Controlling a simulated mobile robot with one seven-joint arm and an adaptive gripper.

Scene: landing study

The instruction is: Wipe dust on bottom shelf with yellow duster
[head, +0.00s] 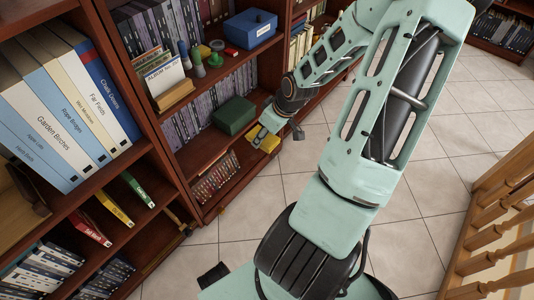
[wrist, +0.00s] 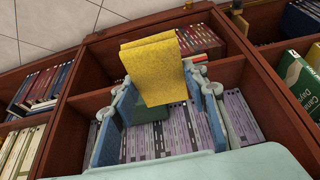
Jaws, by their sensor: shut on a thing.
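My gripper (head: 272,124) is shut on the yellow duster (head: 266,142), a folded cloth, at the front of the middle bookcase. In the wrist view the duster (wrist: 155,70) hangs between the two blue finger pads and covers part of the bookcase behind it. The bottom shelf (head: 247,166) lies just below the duster in the head view, with a bare stretch right of its books. I cannot tell whether the duster touches it. No dust can be made out.
A green box (head: 234,115) stands on the shelf above, close to my gripper. Dark red books (head: 215,178) fill the bottom shelf's left part. Upright bookcase panels bound the bay. Tiled floor (head: 300,185) is open in front; a wooden railing (head: 495,215) stands at right.

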